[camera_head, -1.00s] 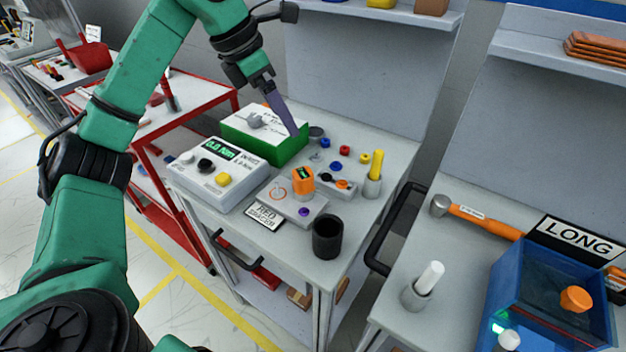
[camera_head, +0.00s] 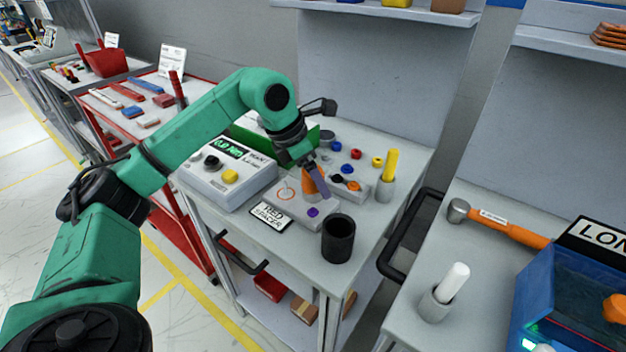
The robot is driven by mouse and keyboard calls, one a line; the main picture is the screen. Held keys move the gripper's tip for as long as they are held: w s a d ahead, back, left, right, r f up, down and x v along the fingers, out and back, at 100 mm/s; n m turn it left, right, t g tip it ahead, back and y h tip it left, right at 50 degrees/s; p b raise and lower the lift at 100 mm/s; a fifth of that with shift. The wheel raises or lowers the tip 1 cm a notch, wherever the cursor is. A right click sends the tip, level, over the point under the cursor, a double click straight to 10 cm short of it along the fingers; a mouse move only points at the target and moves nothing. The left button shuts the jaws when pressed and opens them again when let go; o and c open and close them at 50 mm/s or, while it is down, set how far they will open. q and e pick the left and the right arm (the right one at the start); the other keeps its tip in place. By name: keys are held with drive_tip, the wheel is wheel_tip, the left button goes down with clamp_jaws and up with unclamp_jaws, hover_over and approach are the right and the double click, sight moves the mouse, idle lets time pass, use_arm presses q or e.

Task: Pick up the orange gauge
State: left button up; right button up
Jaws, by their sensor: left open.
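The orange gauge (camera_head: 308,186) stands on a grey plate (camera_head: 276,197) on the grey cart. It is partly hidden behind the fingers of my left gripper (camera_head: 325,190). My left gripper is open, pointing down, with its purple-grey fingers at the gauge. I cannot tell whether the fingers touch it. My right gripper is not in view.
A black cup (camera_head: 338,238) stands in front of the plate, near a "RED SPACER" sign (camera_head: 270,214). A grey box with a display (camera_head: 222,183) is to the left. A yellow stick in a holder (camera_head: 388,172) and several small coloured parts are to the right and behind.

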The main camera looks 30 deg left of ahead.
use_arm(q)
drive_tip(key=shift+x, duration=1)
clamp_jaws()
drive_tip(key=shift+r, duration=0.1)
drive_tip(key=shift+r, duration=0.1)
